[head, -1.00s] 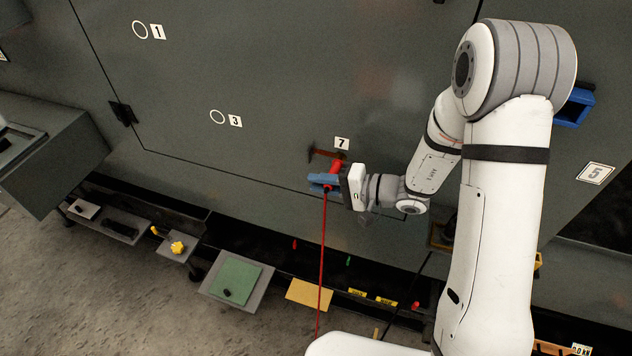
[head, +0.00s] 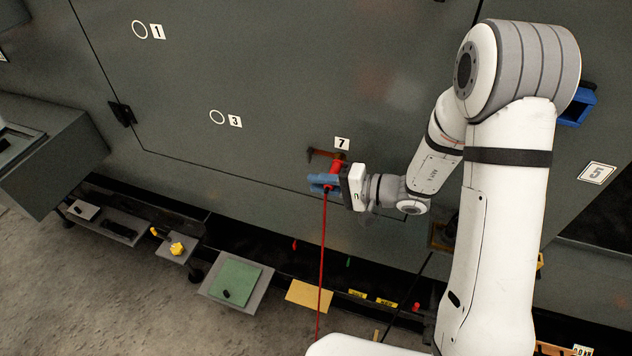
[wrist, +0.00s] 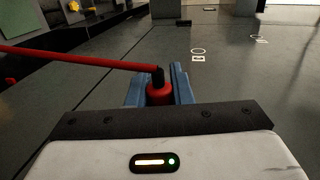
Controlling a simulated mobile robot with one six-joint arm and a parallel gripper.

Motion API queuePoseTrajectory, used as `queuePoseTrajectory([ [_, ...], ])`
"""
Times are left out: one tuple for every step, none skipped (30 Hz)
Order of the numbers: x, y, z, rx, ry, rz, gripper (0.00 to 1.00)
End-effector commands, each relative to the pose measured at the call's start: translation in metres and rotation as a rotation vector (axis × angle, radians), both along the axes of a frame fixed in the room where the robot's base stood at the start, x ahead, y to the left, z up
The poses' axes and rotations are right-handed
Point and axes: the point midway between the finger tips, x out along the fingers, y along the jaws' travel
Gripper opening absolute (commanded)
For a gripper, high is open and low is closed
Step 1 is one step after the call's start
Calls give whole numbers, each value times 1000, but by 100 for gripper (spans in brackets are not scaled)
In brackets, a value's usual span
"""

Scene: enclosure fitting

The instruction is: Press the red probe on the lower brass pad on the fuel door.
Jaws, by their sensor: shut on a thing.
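My gripper (head: 322,181), with blue fingers, is shut on the red probe (head: 336,166) close to the grey door panel. The probe's red body points toward the panel, just below the label 7. In the wrist view the probe's rear end (wrist: 158,93) sits between the blue fingers, and its red cable runs off to the left. A copper-brown fitting (head: 318,153) is on the panel left of label 7, just above the gripper. I cannot make out a brass pad; the probe's tip is hidden, so contact cannot be told.
The grey panel (head: 260,70) carries white rings beside labels 1 and 3. A black latch (head: 123,113) is at its left edge. Below are small shelves, one with a green mat (head: 236,277) and one with a yellow knob (head: 177,249). The red cable (head: 322,260) hangs down from the gripper.

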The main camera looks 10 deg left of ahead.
Motion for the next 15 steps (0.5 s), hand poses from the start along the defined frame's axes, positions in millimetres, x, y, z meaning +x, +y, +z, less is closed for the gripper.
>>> queuePoseTrajectory([
  [4,-1,2,2,-6,-8,0],
  [4,-1,2,2,-6,-8,0],
  [4,-1,2,2,-6,-8,0],
  [4,-1,2,2,-6,-8,0],
  [4,-1,2,2,-6,-8,0],
  [4,-1,2,2,-6,-8,0],
  [4,-1,2,2,-6,-8,0],
  [3,-1,1,2,-6,-8,0],
  [2,0,1,2,-6,-8,0],
  [1,0,1,2,-7,-7,0],
  [-1,0,1,2,-7,-7,0],
  [-4,0,0,2,-6,-6,0],
  [-7,1,0,2,-6,-6,0],
  [-9,1,-1,2,-5,-5,0],
  [-13,1,-1,2,-5,-5,0],
])
